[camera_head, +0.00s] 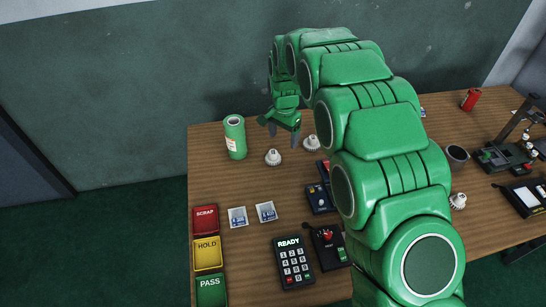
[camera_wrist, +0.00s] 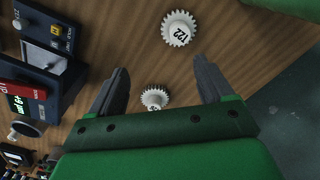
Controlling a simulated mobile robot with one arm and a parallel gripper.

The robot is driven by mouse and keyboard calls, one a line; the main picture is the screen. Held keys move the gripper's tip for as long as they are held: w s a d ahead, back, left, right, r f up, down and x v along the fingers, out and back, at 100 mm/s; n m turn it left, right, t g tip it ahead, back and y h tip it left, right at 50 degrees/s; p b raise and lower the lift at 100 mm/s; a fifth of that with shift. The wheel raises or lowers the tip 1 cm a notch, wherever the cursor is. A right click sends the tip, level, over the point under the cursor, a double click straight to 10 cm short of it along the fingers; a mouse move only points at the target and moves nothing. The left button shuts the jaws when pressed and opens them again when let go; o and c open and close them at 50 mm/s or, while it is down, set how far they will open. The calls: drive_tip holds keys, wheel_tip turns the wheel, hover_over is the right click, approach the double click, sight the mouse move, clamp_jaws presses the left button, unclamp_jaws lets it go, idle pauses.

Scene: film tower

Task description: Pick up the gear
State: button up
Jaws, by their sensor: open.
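Two small white gears stand on the wooden table near my gripper. In the head view, one gear (camera_head: 273,157) is just below the gripper and the other gear (camera_head: 311,143) is to its right. In the wrist view, one gear with a dark number (camera_wrist: 179,28) lies beyond the fingertips. The other gear (camera_wrist: 154,97) shows between the fingers, its lower part hidden by the gripper body. My gripper (camera_head: 283,130) is open and empty, pointing down above the table; its fingers also show in the wrist view (camera_wrist: 160,75). A third white gear (camera_head: 458,201) is right of my arm.
A green cylinder (camera_head: 235,137) stands left of the gears. Scrap, hold and pass bins (camera_head: 207,252), two small packets (camera_head: 238,217), a keypad (camera_head: 293,262) and dark devices (camera_head: 320,197) are nearer. A dark cup (camera_head: 456,158) and red can (camera_head: 470,100) are at right.

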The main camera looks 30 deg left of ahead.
sight(273, 152)
drive_tip(key=a+f, duration=0.2)
drive_tip(key=a, duration=0.1)
drive_tip(key=shift+s+f, duration=0.15)
drive_tip(key=shift+s, duration=0.25)
drive_tip(key=shift+a+f, duration=0.2)
drive_tip(key=shift+f, duration=3.65)
drive_tip(key=c, duration=1.1)
drive_tip(key=shift+c, duration=0.2)
drive_tip(key=shift+r, duration=0.1)
